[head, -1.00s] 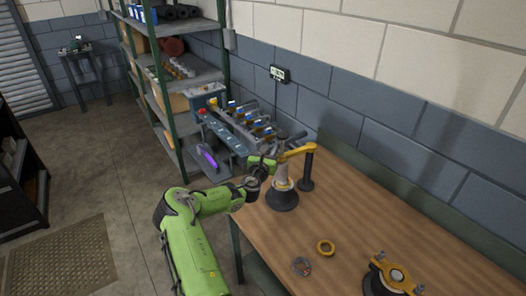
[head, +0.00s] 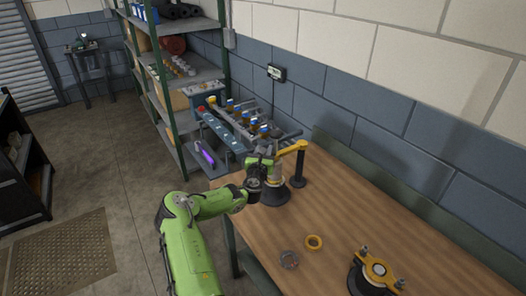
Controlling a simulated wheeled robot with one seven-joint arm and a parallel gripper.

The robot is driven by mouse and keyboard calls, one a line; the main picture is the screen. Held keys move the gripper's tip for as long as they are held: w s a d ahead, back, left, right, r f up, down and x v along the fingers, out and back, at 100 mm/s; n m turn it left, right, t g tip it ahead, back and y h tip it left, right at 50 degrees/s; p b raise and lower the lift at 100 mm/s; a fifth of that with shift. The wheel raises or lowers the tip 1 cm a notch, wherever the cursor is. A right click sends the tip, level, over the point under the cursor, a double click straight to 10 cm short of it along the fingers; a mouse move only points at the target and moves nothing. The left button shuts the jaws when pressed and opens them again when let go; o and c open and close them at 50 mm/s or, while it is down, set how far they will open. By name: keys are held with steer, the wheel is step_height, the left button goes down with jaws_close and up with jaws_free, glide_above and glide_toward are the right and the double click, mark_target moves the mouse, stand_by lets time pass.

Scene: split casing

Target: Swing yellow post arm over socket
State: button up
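The yellow post arm (head: 291,148) sits on top of a black upright post (head: 299,168) near the back-left of the workbench. It reaches left from the post, and its free end appears over or close to the top of a dark, cone-based stand (head: 274,192), which may be the socket. My gripper (head: 266,160) is at the left of the arm's free end, in front of the stand's upper part. Whether it touches the yellow arm cannot be told. Its fingers are too small and overlapped to read, and my wrist hides part of the stand.
A shelf rack (head: 175,80) and a grey rack with blue-capped items (head: 240,125) stand behind left. The bench's middle is clear.

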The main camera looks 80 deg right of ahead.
steer(key=a+b, duration=0.5)
steer(key=a, duration=1)
steer(key=shift+s+a+b, duration=0.15)
steer(key=shift+a+b, duration=0.25)
